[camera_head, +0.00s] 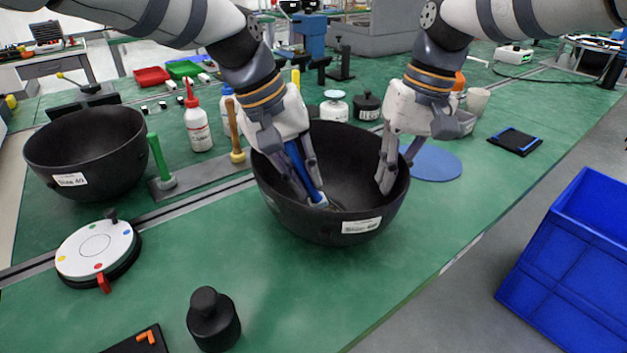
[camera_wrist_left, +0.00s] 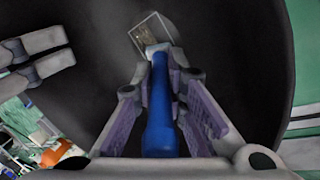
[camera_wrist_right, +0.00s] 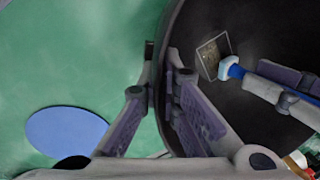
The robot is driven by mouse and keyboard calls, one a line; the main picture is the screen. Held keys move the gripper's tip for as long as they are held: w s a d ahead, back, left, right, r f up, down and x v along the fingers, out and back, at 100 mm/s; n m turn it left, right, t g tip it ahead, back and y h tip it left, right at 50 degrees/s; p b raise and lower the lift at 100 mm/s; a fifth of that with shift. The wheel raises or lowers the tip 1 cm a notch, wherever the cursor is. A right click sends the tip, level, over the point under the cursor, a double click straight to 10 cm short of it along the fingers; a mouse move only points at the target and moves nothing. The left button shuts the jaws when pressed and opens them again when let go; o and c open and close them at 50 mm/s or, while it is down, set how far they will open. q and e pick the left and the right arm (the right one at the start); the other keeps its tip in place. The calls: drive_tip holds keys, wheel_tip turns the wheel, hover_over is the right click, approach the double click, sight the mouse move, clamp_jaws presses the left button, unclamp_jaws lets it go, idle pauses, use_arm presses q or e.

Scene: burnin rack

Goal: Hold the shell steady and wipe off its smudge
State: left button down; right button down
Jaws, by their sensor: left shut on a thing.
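The black bowl-shaped shell (camera_head: 330,225) stands on the green bench with a white label on its front. My left gripper (camera_head: 312,190) is inside it, shut on a blue-handled tool (camera_wrist_left: 160,105) with a pale head. The tool's head is at the edge of a brownish smudge (camera_wrist_left: 148,35) in a light outline on the inner wall; the smudge also shows in the right wrist view (camera_wrist_right: 211,55). Whether they touch is unclear. My right gripper (camera_wrist_right: 162,62) straddles the shell's right rim, one finger inside and one outside. I cannot tell whether it pinches the rim.
A second black shell (camera_head: 85,160) stands at left, near a white dial (camera_head: 95,247). Bottles, posts and small jars stand behind. A black weight (camera_head: 213,320) is in front. A blue disc (camera_head: 437,163) lies at right; a blue crate (camera_head: 570,260) stands off the bench.

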use_arm(q)
drive_tip(key=shift+w+a, duration=0.95)
drive_tip(key=shift+w, duration=0.15)
drive_tip(key=shift+s+d+f, duration=0.1)
drive_tip(key=shift+s+d, duration=1.3)
drive_tip(key=shift+s, duration=0.2)
drive_tip(key=shift+s+d+f, duration=0.1)
drive_tip(key=shift+s+d, duration=1.25)
drive_tip(key=shift+s, duration=0.2)
wheel_tip(320, 180, up, 6)
drive_tip(key=shift+r, duration=0.1)
wheel_tip(320, 180, up, 3)
drive_tip(key=shift+s, duration=0.1)
